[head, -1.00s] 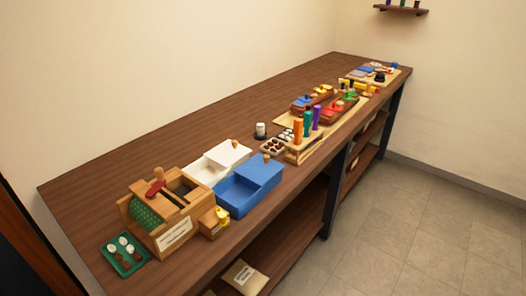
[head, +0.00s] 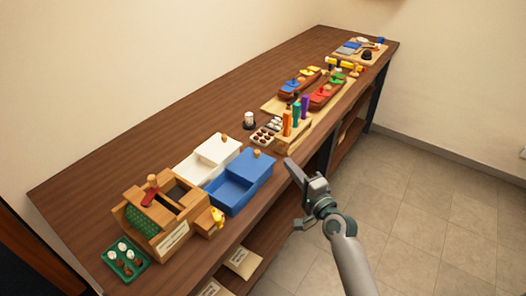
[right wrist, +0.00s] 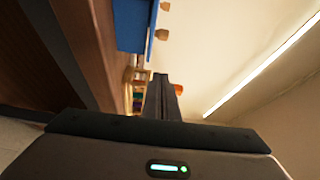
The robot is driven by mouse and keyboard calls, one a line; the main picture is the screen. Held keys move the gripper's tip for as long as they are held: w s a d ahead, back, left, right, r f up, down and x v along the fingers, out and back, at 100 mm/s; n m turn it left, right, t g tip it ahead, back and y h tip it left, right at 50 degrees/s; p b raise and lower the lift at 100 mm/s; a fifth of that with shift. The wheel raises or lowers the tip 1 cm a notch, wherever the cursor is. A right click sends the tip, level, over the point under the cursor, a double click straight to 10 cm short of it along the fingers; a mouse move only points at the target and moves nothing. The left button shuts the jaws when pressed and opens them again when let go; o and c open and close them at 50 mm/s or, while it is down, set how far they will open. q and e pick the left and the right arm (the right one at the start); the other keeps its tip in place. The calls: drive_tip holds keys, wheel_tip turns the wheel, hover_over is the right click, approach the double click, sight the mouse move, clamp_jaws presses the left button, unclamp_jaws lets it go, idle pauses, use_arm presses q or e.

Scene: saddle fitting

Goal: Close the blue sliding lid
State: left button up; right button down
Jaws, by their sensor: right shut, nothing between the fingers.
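The blue box (head: 230,193) stands on the bench with its blue sliding lid (head: 254,167) over the far right part. The near left part of the box is open, and its inside shows empty. A wooden knob (head: 257,153) sits on the lid. My right gripper (head: 291,164) is shut and empty, in front of the bench edge and to the right of the blue box, apart from it. In the right wrist view the shut fingers (right wrist: 163,95) point towards the bench side, with part of the blue box (right wrist: 131,25) at the top. My left gripper is not in view.
A white box (head: 208,156) with its own knobbed lid stands beside the blue one. A wooden box with a red handle (head: 150,195) and a green tray (head: 126,260) are at near left. A rack of coloured cylinders (head: 294,122) stands beyond. Bare bench lies behind.

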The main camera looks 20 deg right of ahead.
sight(267, 159)
drive_tip(key=shift+s, duration=0.1)
drive_tip(key=w, duration=0.3)
drive_tip(key=w+a+p, duration=0.1)
drive_tip(key=w, duration=0.6)
drive_tip(key=shift+w+a+r+p, duration=0.1)
drive_tip(key=shift+a+p, duration=0.25)
drive_tip(key=s+a+p, duration=0.1)
drive_tip(key=a, duration=0.1)
drive_tip(key=shift+s+a+p, duration=0.3)
drive_tip(key=shift+s+p, duration=0.05)
drive_tip(key=shift+s, duration=0.05)
drive_tip(key=shift+s+a, duration=0.25)
drive_tip(key=shift+a, duration=0.15)
drive_tip(key=shift+f, duration=0.2)
drive_tip(key=shift+a, duration=0.1)
